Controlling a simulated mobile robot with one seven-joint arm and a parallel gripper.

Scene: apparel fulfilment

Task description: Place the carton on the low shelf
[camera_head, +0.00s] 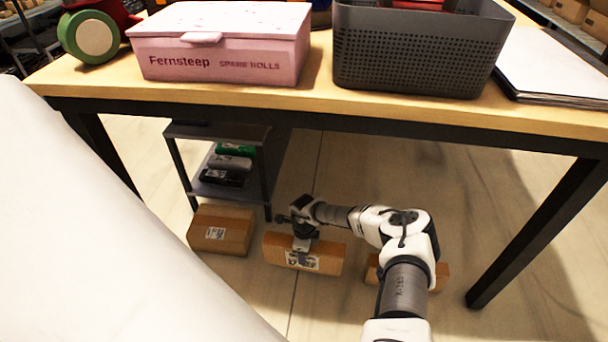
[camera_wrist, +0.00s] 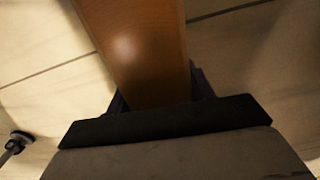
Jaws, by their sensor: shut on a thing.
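My gripper (camera_head: 303,230) is shut on a brown carton (camera_head: 325,259) under the table in the head view. The carton has a white label on its front side. In the wrist view the carton (camera_wrist: 138,50) runs up between the fingers, which its body and the dark gripper housing partly hide. A small dark shelf unit (camera_head: 218,131) stands under the table to the left of the carton. Its lower board (camera_head: 247,193) carries a green item, a grey item and a black item. The head view does not clearly show whether the held carton touches the floor.
A second carton (camera_head: 221,230) lies on the floor in front of the shelf unit. Another carton (camera_head: 440,276) is partly hidden behind my arm. The table (camera_head: 320,105) spans above, bearing a pink box (camera_head: 220,45) and a grey basket (camera_head: 415,50). Its right leg (camera_head: 540,232) bounds the open floor.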

